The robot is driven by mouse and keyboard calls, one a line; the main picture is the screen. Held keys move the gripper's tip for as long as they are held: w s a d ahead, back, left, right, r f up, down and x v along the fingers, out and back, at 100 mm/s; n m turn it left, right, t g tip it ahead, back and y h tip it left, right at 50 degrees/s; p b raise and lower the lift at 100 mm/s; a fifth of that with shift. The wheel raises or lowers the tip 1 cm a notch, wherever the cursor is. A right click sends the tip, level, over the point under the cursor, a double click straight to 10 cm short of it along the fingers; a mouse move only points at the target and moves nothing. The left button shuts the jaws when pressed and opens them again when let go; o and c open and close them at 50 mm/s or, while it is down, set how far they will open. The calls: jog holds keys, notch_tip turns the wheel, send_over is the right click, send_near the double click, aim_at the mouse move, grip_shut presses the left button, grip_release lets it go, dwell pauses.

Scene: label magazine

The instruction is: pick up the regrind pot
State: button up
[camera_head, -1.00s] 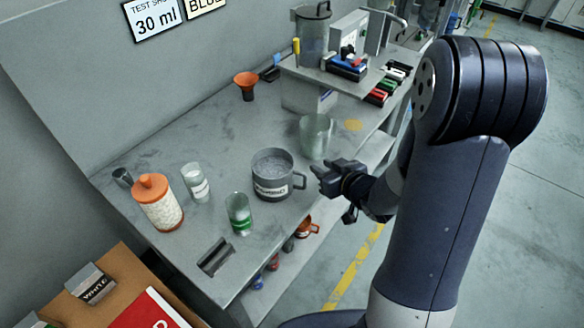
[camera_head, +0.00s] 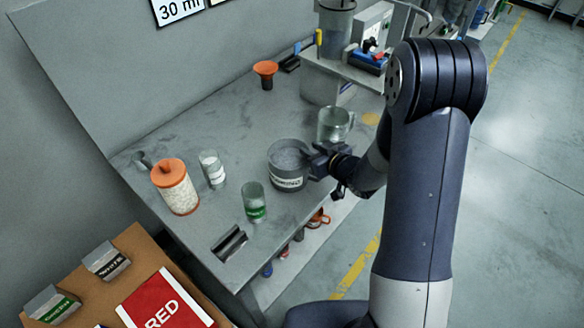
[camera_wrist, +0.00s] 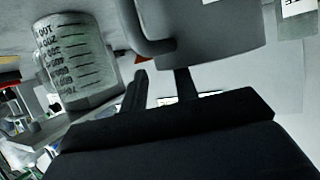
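The regrind pot (camera_head: 288,172) is a dark grey mug-shaped pot with a white label, full of pale grains, upright on the bench. My gripper (camera_head: 316,162) is at its right side, where the handle is, and hides the handle in the head view. In the wrist view the pot (camera_wrist: 215,30) fills the top, with its curved handle (camera_wrist: 140,32) hanging to the left. My gripper's two dark fingers (camera_wrist: 162,75) stand apart just below the handle, with nothing visible between them. Whether they touch the handle I cannot tell.
A clear measuring jug (camera_head: 335,123) stands close behind my gripper; its scale shows in the wrist view (camera_wrist: 75,60). A green-marked beaker (camera_head: 254,203), a white-labelled cup (camera_head: 212,170) and an orange-lidded jar (camera_head: 175,188) stand left of the pot. An orange funnel (camera_head: 266,73) stands farther back.

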jog(key=shift+w+a+f, duration=0.3)
jog(key=shift+w+a, duration=0.1)
jog(key=shift+w, duration=0.15)
grip_shut()
jog(key=shift+s+f, duration=0.1)
dwell(1.0)
